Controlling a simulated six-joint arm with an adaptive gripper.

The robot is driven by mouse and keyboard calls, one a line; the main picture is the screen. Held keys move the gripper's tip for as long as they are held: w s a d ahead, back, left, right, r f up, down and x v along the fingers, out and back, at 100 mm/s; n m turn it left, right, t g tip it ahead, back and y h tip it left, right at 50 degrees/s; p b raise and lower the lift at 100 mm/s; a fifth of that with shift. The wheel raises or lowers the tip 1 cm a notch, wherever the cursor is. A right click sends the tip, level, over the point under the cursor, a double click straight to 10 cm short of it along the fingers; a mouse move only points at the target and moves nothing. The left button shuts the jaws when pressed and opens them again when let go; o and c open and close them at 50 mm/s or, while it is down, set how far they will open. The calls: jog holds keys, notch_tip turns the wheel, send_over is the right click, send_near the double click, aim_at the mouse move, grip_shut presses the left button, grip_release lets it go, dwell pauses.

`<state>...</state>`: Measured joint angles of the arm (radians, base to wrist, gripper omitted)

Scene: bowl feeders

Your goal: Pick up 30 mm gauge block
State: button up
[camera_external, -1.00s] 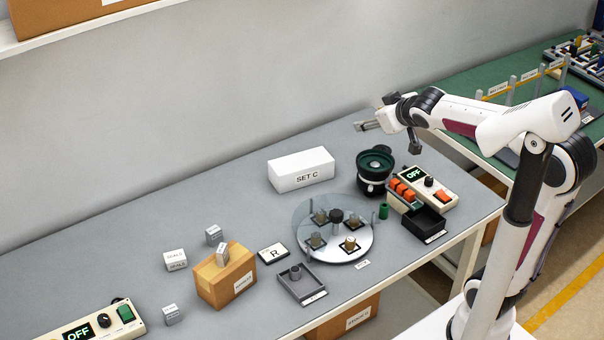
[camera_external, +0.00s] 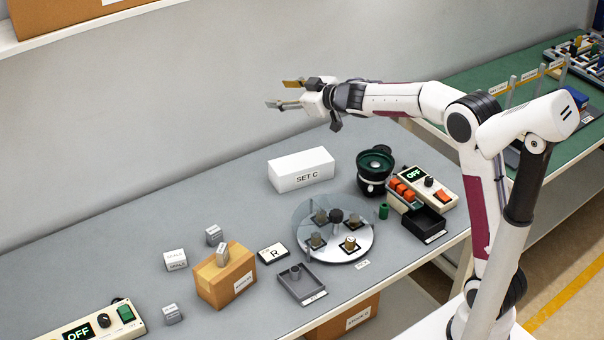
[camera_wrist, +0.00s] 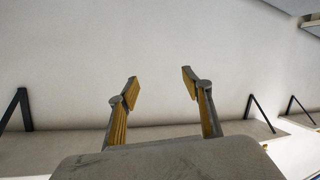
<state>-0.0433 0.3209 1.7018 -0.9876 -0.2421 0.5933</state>
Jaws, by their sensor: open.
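Several small grey and white blocks are on the left part of the bench in the external view. One block (camera_external: 175,260) has lettering too small to read, another block (camera_external: 214,235) stands behind the cardboard box, and a third block (camera_external: 171,314) lies nearer the front. A narrow block (camera_external: 222,254) rests on top of the cardboard box (camera_external: 226,279). I cannot tell which is the 30 mm gauge block. My gripper (camera_external: 279,94) is open and empty, high above the bench in front of the wall. In the wrist view my two fingers (camera_wrist: 160,91) are spread with nothing between them.
Another control box (camera_external: 97,322) is at front left. The bench's back left is clear.

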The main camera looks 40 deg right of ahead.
jog(key=w+a+f+n+g+y, duration=0.1)
jog(key=w+a+f+n+y, duration=0.1)
jog(key=w+a+f+y, duration=0.25)
jog(key=n+g+y, duration=0.5)
jog(key=n+g, duration=0.1)
jog(key=g, duration=0.4)
send_over(215, 229)
jog(key=s+d, duration=0.1)
jog(key=d, duration=0.3)
notch_tip(215, 229, down, 25)
jog(key=shift+a+f+t, duration=0.1)
jog(key=shift+f+t, duration=0.05)
jog(key=shift+t, duration=0.15)
jog(key=shift+f, duration=0.1)
jog(key=shift+f, duration=2.8)
jog(key=shift+f, duration=0.1)
